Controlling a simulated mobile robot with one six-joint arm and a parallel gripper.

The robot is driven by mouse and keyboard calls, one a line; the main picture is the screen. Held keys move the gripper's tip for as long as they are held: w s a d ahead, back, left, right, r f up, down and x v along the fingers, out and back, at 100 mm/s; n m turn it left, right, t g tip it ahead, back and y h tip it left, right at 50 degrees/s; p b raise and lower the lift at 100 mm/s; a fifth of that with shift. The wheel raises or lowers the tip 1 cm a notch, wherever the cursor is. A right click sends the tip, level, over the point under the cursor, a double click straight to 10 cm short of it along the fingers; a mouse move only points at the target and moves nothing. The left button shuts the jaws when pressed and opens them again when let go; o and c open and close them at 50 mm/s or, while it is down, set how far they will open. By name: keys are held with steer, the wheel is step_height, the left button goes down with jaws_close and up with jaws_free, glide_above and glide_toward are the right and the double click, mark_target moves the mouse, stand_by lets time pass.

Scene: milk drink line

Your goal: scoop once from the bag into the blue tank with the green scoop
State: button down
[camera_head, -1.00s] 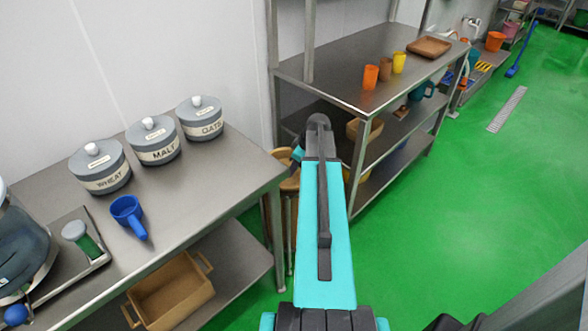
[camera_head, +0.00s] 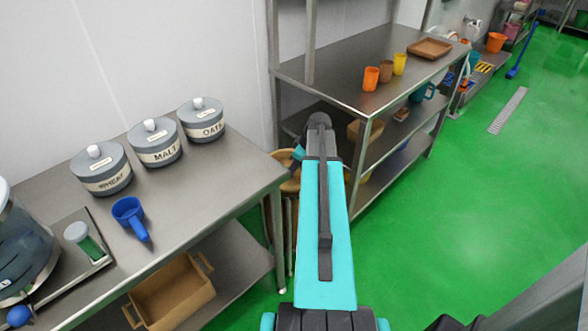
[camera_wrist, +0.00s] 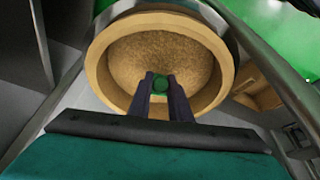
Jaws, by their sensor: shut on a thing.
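In the wrist view, the tan bag (camera_wrist: 224,52) stands open, with light brown grains (camera_wrist: 160,55) inside. My gripper (camera_wrist: 160,84) points into its mouth, with its two dark fingers shut on the green scoop (camera_wrist: 160,83). Only a small green end of the scoop shows; its bowl is hidden. I cannot tell whether it touches the grains. In the head view, a bit of the bag (camera_head: 291,184) shows beside my arm, between the bench and the shelves; my arm hides my gripper there. A grey-blue tank (camera_head: 25,258) with a blue ball is cut off at the left edge.
The steel bench (camera_head: 185,215) holds lidded WHEAT (camera_head: 101,172), MALT (camera_head: 155,145) and OATS (camera_head: 202,122) jars, a blue scoop (camera_head: 130,214) and a tray with a green, white-topped item (camera_head: 86,242). Steel shelves (camera_head: 345,90) stand right of my arm.

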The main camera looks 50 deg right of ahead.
steer(key=shift+r+p, duration=2.3)
steer(key=shift+r, duration=2.3)
steer(key=shift+t+b, duration=0.3)
steer(key=shift+b, duration=0.1)
steer(key=shift+r+t+y+b, duration=0.5)
steer(key=shift+r+t+b, duration=0.6)
steer(key=shift+t+b, duration=0.65)
steer(key=shift+r+t+y+b, duration=0.3)
steer(key=shift+r+t+b, duration=0.3)
steer(key=shift+b, duration=0.7)
steer(key=shift+r+t+y+b, duration=0.3)
steer(key=shift+r+t+b, duration=0.25)
steer(key=shift+t+b, duration=1)
steer(key=shift+r+b, duration=0.25)
steer(key=shift+b, duration=0.2)
